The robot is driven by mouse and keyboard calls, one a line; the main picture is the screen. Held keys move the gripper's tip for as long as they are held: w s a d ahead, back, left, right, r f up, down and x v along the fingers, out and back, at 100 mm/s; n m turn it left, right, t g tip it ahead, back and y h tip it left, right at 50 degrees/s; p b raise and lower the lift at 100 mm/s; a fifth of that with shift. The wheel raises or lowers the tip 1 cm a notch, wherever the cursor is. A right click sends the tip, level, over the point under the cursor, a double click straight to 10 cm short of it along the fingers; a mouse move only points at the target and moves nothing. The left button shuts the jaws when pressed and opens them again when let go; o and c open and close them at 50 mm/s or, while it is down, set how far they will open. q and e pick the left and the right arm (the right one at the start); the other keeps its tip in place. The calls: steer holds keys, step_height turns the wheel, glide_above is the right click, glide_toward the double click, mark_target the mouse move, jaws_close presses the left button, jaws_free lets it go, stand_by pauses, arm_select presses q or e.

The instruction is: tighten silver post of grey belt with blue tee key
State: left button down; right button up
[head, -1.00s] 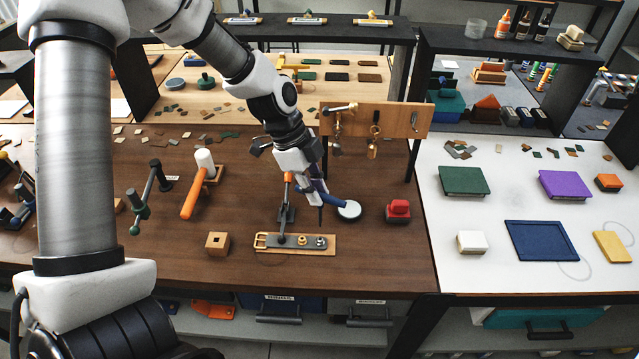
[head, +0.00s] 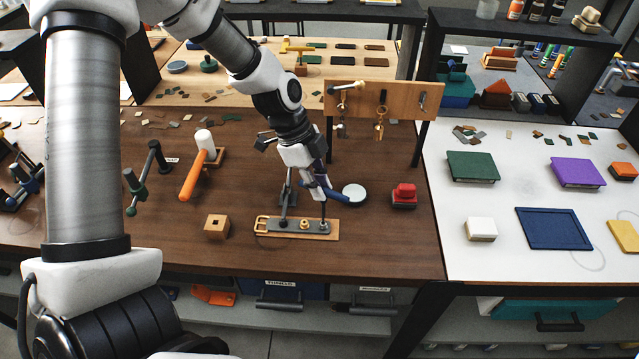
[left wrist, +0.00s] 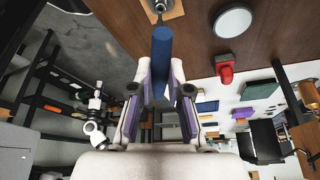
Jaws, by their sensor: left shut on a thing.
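The grey belt (head: 290,225) lies on a tan strip on the brown bench, with a brass buckle at its left end. A brass post (head: 304,224) stands near its middle, and the silver post (head: 325,227) is near its right end. My left gripper (head: 314,182) is shut on the blue tee key (head: 328,191) above the belt. The key's dark shaft points down and its tip is at the silver post; I cannot tell how fully it is seated. In the left wrist view the blue handle (left wrist: 161,58) lies between the fingers, hiding most of the shaft. My right gripper is out of view.
A dark clamp (head: 285,210) stands at the belt's left part. A wooden block (head: 216,227) and an orange-handled mallet (head: 193,178) are to the left. A hook board (head: 380,97) stands behind.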

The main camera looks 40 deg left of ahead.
arm_select(q)
steer(key=shift+f, duration=0.15)
steer(key=shift+f+b, duration=0.65)
steer(key=shift+f, duration=0.05)
steer(key=shift+f, duration=0.15)
